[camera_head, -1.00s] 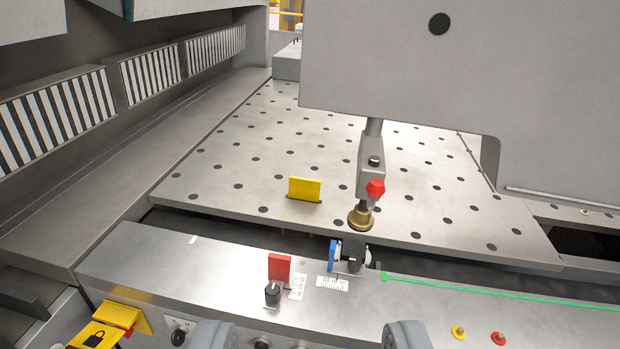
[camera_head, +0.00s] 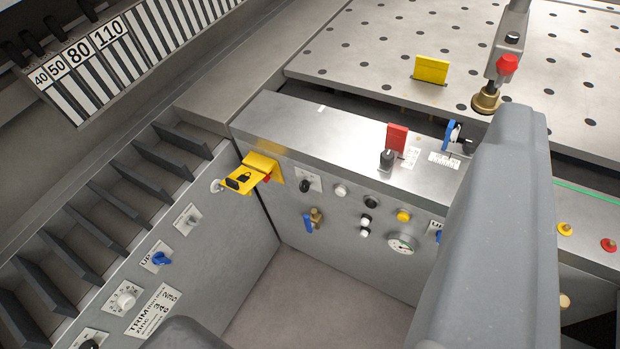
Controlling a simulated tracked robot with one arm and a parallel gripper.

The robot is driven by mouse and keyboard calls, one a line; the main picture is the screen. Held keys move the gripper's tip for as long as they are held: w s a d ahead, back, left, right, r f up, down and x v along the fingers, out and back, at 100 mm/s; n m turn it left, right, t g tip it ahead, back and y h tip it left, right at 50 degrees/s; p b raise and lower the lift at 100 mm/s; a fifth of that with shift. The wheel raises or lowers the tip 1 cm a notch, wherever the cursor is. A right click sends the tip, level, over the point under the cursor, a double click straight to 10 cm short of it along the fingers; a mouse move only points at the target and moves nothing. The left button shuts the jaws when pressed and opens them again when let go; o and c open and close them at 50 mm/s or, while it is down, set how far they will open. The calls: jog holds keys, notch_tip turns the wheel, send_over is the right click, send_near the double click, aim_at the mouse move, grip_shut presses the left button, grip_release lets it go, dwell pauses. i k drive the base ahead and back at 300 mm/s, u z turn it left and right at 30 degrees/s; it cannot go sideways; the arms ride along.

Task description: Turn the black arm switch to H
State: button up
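I see several black knobs and cannot read an H by any of them. One black knob (camera_head: 305,186) sits on a white plate on the front panel, right of a yellow padlock-marked flap. Another black knob (camera_head: 387,160) stands on the console top before a red plate. A third dark knob (camera_head: 88,345) is cut off at the lower left edge. My gripper (camera_head: 345,230) is open and empty. Its right finger is large in front of the console's right part, and its left finger shows at the bottom. It touches none of the knobs, as far as I can see.
The yellow padlock flap (camera_head: 243,180) juts out near the inner corner. A blue-handled valve (camera_head: 312,220), a gauge (camera_head: 402,243) and a blue knob (camera_head: 162,259) sit on the panels. The perforated table (camera_head: 390,45) lies behind. The floor (camera_head: 310,290) between the panels is clear.

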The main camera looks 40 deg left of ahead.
aim_at(306, 181)
jog(key=z, duration=0.05)
jog(key=k, duration=1.05)
jog(key=u, duration=0.7)
jog(key=i, duration=1)
jog(key=z, duration=0.05)
